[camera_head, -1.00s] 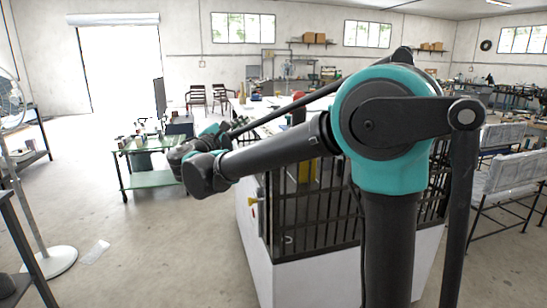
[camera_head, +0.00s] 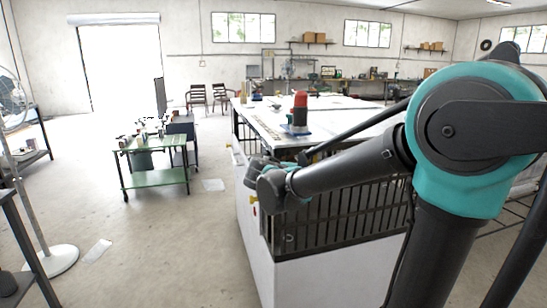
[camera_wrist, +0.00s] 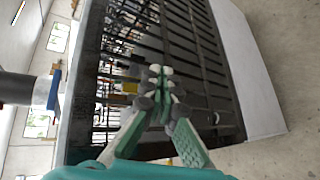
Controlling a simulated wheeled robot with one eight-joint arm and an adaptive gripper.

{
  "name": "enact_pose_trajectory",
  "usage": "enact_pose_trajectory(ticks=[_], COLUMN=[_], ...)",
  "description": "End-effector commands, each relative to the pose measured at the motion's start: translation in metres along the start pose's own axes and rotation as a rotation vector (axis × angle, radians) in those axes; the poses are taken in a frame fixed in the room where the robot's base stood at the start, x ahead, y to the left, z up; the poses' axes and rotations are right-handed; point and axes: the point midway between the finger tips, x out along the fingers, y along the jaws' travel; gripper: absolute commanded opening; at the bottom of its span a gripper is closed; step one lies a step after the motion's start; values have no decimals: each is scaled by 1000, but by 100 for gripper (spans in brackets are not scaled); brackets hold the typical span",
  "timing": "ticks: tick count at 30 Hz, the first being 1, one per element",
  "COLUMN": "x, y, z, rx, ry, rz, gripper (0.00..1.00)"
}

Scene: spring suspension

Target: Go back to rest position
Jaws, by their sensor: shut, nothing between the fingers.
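My gripper (camera_wrist: 160,72) shows in the wrist view with its green fingers brought together and nothing between them. It points toward the dark barred side of the white workbench (camera_wrist: 237,60). In the head view my arm reaches in from the right, in front of this workbench (camera_head: 262,262), and its wrist hangs near the bench's left front corner. The fingers are hidden in the head view.
A red and black device with a blue base (camera_head: 299,110) stands on the bench top. A green table (camera_head: 158,178) with small items is at left, and a white fan stand (camera_head: 52,260) is at the near left. Open floor lies between them.

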Motion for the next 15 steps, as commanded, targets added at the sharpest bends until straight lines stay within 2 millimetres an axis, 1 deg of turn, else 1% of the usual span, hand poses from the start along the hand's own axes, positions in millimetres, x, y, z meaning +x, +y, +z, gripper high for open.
enact_pose_trajectory(ticks=[1, 2, 3, 5, 6, 8, 9, 11, 12, 15], x=[15, 22, 29, 36, 38, 38, 35, 29, 23, 7], y=[-27, -43, -66, -102, -126, -162, -185, -216, -235, -273], z=[24, 36, 50, 72, 85, 102, 112, 124, 129, 138], rx=[63, 104, 162, 258, 329, 440, 518, 636, 713, 887], ry=[-10, -12, -14, -19, -23, -29, -34, -41, -45, -52], rz=[-83, -133, -202, -306, -378, -480, -547, -642, -699, -822], gripper=[0, 0, 0, 0, 0, 0, 0, 0, 0, 0])
